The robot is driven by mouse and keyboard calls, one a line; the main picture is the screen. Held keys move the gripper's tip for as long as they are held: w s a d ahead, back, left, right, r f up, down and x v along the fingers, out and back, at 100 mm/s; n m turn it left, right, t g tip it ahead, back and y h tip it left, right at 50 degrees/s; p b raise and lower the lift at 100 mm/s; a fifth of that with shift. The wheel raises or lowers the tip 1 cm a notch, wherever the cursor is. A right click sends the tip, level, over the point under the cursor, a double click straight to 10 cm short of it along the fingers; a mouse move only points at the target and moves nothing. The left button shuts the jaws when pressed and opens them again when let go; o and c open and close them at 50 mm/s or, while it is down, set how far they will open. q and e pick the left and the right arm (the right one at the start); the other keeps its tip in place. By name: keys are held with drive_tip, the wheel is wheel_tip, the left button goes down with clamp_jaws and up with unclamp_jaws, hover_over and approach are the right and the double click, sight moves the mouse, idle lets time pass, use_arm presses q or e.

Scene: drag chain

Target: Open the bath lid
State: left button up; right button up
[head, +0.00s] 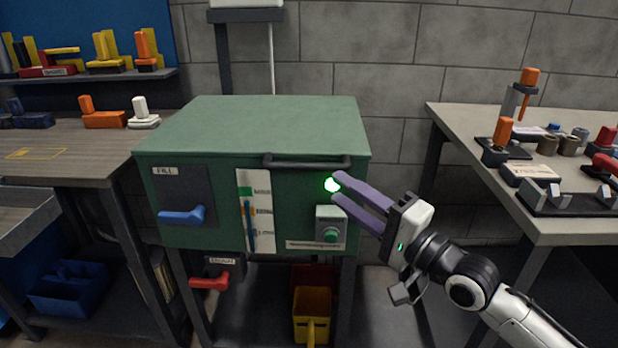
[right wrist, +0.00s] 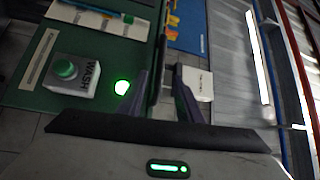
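The bath is a green box (head: 205,237) on a dark stand, with a flat green lid (head: 255,125) lying closed on top. A dark bar handle (head: 305,164) runs along the lid's front edge. My right gripper (head: 338,188) is open, its two purple fingers apart and empty. My left gripper is not in view.
A WASH button box (head: 331,230) sits below the lamp. A blue FILL lever (head: 182,216) and a red lever (head: 209,282) are on the left. A right table (head: 585,225) holds several fixtures, and a left bench (head: 90,155) stands close by. The space above the lid is clear.

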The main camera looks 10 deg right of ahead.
sight(313, 170)
drive_tip(key=x, duration=1)
drive_tip(key=shift+a+b, duration=0.1)
drive_tip(key=shift+b, duration=0.3)
clamp_jaws()
